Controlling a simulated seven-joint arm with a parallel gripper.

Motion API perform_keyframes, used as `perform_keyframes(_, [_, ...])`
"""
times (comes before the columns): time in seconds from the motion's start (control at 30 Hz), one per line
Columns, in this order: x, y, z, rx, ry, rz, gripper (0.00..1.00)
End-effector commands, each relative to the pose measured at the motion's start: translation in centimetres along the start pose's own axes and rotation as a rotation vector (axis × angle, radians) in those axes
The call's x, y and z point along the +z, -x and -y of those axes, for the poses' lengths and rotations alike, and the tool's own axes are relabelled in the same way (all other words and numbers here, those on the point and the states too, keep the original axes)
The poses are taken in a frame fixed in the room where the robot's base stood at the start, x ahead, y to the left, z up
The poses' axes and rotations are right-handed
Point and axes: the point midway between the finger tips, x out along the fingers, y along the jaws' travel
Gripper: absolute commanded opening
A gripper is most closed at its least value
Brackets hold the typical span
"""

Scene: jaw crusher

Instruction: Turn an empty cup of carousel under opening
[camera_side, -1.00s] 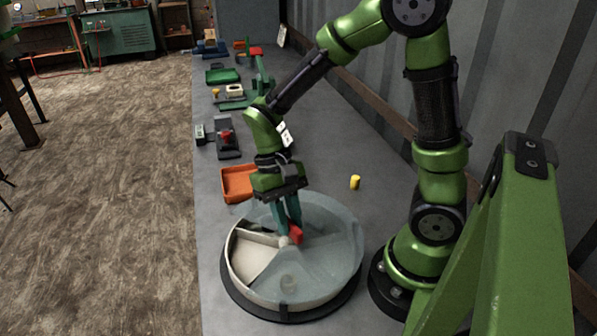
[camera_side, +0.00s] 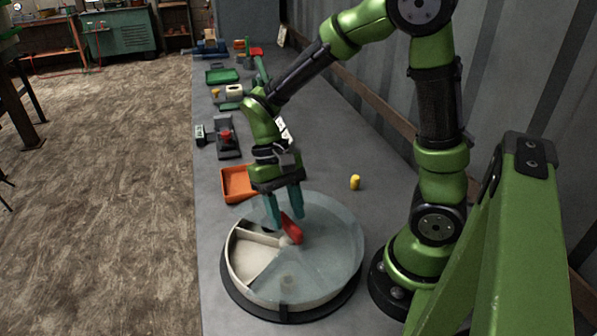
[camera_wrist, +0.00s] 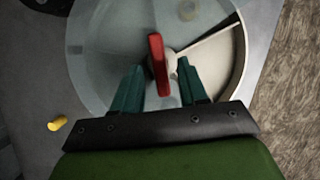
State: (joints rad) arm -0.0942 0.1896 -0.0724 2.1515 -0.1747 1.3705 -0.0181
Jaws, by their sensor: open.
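The carousel (camera_side: 318,299) is a round, pale tray on a dark base with a clear cover over most of it. Its uncovered sector (camera_side: 250,262) faces left and shows a pale, bare floor beside white dividers. A red handle (camera_side: 292,229) stands at the hub; it also shows in the wrist view (camera_wrist: 157,62). My gripper (camera_side: 286,222) is open above the cover, with its teal fingers on either side of the handle's outer part. In the wrist view my gripper (camera_wrist: 160,84) has gaps beside the handle.
An orange tray (camera_side: 238,184) lies just behind the carousel. A small yellow cylinder (camera_side: 355,182) stands to its right on the grey bench (camera_side: 215,245). A grey device with a red button (camera_side: 226,137) and green trays stand farther back. The bench's left edge is near the carousel.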

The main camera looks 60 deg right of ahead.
Motion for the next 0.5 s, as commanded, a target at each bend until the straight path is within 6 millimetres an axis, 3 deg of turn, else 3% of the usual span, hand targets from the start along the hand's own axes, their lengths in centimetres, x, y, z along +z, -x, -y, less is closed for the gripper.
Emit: perform_keyframes(0.5, [-0.1, 12.1, 0.0, -0.003, -0.002, -0.006, 0.43])
